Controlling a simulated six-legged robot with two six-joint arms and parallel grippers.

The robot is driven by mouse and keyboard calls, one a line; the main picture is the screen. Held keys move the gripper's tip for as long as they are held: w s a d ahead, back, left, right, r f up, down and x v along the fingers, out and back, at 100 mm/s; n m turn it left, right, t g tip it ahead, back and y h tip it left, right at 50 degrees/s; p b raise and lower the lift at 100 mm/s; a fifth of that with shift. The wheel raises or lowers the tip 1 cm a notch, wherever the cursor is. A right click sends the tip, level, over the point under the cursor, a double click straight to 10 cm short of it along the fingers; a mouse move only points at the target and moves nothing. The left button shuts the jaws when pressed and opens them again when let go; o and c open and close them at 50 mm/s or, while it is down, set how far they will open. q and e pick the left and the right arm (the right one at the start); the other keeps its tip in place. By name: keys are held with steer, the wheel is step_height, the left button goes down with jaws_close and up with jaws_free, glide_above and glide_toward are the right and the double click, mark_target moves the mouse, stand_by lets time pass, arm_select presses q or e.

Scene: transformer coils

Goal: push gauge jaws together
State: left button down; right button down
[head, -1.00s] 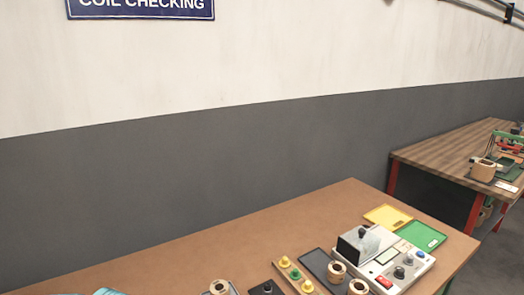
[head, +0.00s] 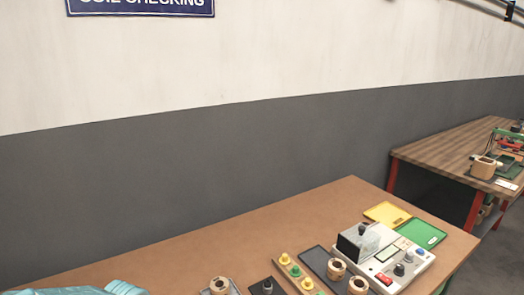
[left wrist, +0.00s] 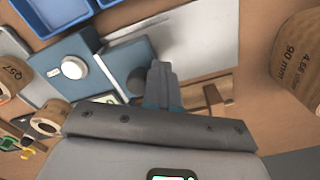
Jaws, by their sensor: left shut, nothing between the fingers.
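My left gripper (left wrist: 162,82) shows in the left wrist view with its two dark fingers shut together and nothing between them. Just right of the fingertips lies a wooden piece with a brown crossbar (left wrist: 212,97), which may be the gauge. It is partly hidden by my gripper, and I cannot tell how far apart its jaws are. A pale grey plate (left wrist: 205,40) lies just beyond the fingers. In the head view neither gripper can be made out.
In the left wrist view, a blue box with a white knob (left wrist: 74,67) stands left of the fingers. Marked coils stand at the left (left wrist: 14,76) and right (left wrist: 302,60). Blue trays (left wrist: 55,12) lie beyond. In the head view, a meter (head: 385,258) and yellow tray (head: 386,213) stand right.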

arm_select(q)
steer(key=shift+a, duration=0.15)
steer(key=shift+s+a, duration=0.3)
steer(key=shift+a, duration=0.05)
step_height(320, 180, up, 7)
steer(key=p, duration=0.4)
steer(key=shift+p, duration=0.35)
